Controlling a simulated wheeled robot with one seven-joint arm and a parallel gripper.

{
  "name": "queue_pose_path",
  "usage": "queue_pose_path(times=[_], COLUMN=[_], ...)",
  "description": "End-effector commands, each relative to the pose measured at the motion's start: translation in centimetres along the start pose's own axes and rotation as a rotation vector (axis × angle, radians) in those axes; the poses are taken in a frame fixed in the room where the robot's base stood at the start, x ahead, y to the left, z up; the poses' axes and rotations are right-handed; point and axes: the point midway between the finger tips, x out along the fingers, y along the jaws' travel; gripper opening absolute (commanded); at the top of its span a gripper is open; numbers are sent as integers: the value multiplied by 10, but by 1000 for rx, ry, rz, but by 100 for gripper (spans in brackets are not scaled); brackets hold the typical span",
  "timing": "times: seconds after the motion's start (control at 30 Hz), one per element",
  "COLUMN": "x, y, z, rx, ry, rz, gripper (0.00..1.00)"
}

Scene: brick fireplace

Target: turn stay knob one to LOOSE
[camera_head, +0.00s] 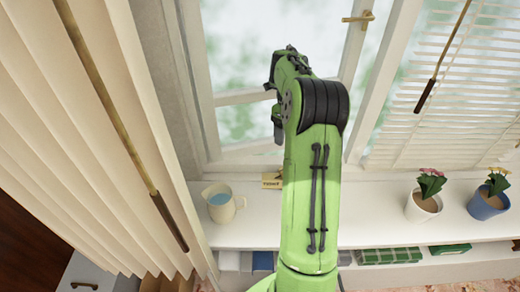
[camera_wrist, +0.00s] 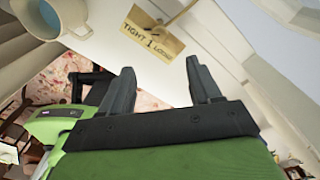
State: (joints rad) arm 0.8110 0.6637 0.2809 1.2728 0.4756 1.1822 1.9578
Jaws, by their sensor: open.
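A tan label plate (camera_wrist: 153,38) marked TIGHT, 1 and LOOSE shows in the wrist view, just beyond my gripper (camera_wrist: 160,66). Its edge also shows on the white sill in the head view (camera_head: 271,181), partly behind my green arm. A thin rod (camera_wrist: 182,12) runs up from the plate at the top of the wrist view. I cannot make out the knob itself or where it points. My gripper is open, with its two dark fingers apart and nothing between them. The fingertips look short of the plate and not touching it. In the head view my arm mostly hides the gripper.
A pitcher with blue liquid (camera_head: 222,202) stands on the sill left of the plate. Two potted flowers (camera_head: 424,203) (camera_head: 488,202) stand at the right. Pleated curtains (camera_head: 75,120) hang at the left. A window (camera_head: 240,120) stands behind, with blinds (camera_head: 445,95) at the right.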

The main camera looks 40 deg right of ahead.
Motion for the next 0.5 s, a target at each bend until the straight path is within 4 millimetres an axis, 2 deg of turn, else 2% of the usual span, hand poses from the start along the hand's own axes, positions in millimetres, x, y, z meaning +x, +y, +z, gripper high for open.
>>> queue_pose_path(times=[0.17, 0.5], x=[16, 100], y=[-4, -2], z=[-2, -2], rx=[35, 29], ry=[2, 3], rz=[7, 9], gripper=[63, 63])
